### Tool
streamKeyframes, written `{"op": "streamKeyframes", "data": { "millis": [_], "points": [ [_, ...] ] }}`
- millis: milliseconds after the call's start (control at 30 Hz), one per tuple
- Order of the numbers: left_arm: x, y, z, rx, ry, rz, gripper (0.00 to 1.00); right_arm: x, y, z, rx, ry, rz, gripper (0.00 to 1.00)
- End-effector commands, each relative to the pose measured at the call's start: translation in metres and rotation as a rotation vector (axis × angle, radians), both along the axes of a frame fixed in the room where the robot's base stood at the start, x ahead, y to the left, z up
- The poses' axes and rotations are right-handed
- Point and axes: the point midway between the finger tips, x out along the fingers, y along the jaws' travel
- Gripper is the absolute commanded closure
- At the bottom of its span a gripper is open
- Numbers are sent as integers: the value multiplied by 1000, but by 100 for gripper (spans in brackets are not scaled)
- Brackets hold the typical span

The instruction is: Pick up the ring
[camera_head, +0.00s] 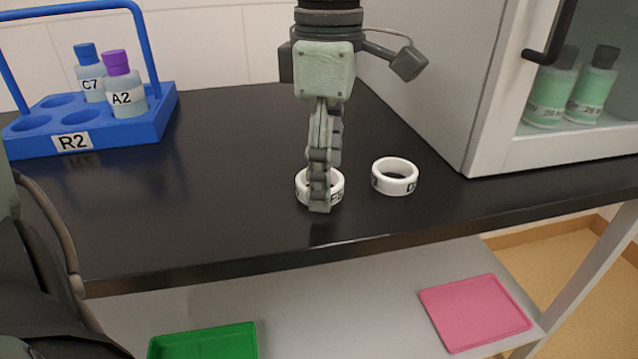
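Two white rings with dark lettering lie on the black bench top. One ring (336,190) is at the centre, behind my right gripper (319,208); its middle is hidden by the fingers. The other ring (396,177) lies a little to the right, labelled with a letter that looks like D. My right gripper points straight down with its fingertips at the centre ring. I see the fingers edge-on, one behind the other, so I cannot tell whether they are open or shut on the ring. My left gripper is out of view; only part of my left arm shows at the left edge.
A blue rack (150,129) labelled R2 holds bottles C7 (91,80) and A2 (124,90) at the left. A white cabinet (480,120) with green bottles (592,90) stands right. A green tray (205,343) and pink tray (475,310) lie on the lower shelf.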

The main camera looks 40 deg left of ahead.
Motion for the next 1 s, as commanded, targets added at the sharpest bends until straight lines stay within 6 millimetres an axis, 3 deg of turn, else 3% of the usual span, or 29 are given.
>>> {"op": "streamKeyframes", "data": {
  "millis": [267,600,1000],
  "points": [
    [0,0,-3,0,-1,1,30,-3,1,1,0,3,1,45],
    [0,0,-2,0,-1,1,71,3,1,4,1,-12,2,45],
    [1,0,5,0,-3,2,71,4,1,5,1,-15,3,45]
  ]
}}
